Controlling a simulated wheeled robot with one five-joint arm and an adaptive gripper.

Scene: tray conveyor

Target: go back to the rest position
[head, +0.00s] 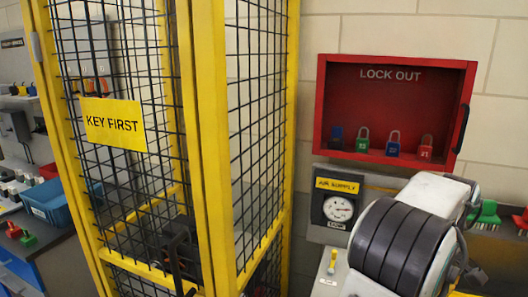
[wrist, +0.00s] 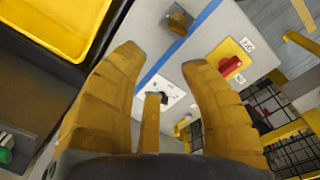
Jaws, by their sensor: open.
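My gripper (wrist: 163,57) shows in the wrist view, its two ochre fingers spread apart with a clear gap between the tips. No object is held at the tips. A narrow ochre bar (wrist: 150,122) shows between the fingers; I cannot tell what it belongs to. In the head view my arm fills the lower right, and the gripper's fingers cannot be made out there.
A yellow mesh cage (head: 210,130) with a "KEY FIRST" sign (head: 113,124) stands left of centre. A red lock-out box (head: 395,75) with several padlocks hangs on the wall, above an air supply gauge (head: 338,208). A blue bin (head: 55,207) is at left. A yellow tray (wrist: 50,35) shows top left in the wrist view.

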